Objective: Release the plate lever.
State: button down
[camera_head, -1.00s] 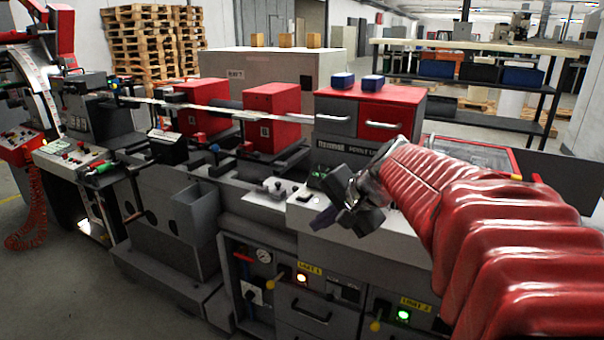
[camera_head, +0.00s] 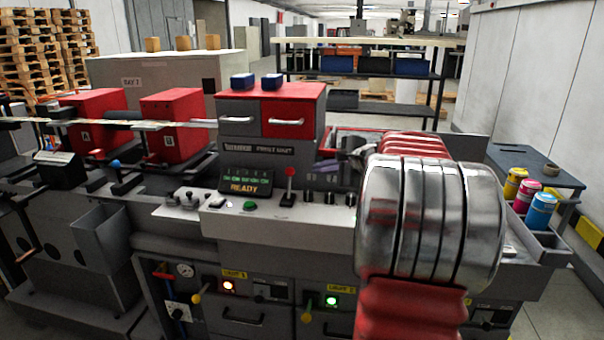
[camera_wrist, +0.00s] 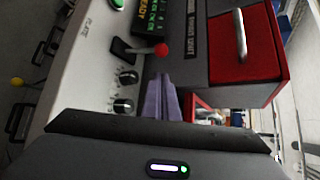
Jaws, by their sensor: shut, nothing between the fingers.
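The plate lever (camera_head: 290,183) has a red knob on a thin stem over a dark base and stands about upright on the light control panel, right of the READY display. In the wrist view, which is turned sideways, the lever (camera_wrist: 160,50) shows beyond my fingertips, with the word PLATE printed on the panel nearby. My gripper (camera_wrist: 160,82) is shut and empty, its purple-grey fingers together and apart from the lever. In the head view my gripper (camera_head: 326,168) is right of the lever, partly hidden behind my red arm.
A green button (camera_head: 249,206) lies left of the lever, and black knobs (camera_wrist: 128,77) sit close beside it. The red-fronted drawer unit (camera_head: 292,118) rises behind the panel. Paint cans (camera_head: 541,211) stand on the right. Space above the panel front is open.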

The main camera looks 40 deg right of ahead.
aim_at(289, 183)
jog(key=shift+w, duration=0.1)
jog(key=x, duration=0.9)
jog(key=shift+w+f, duration=0.2)
jog(key=shift+w, duration=0.2)
jog(key=shift+d+f, duration=0.1)
jog(key=shift+d, duration=0.15)
jog(key=shift+a, duration=0.2)
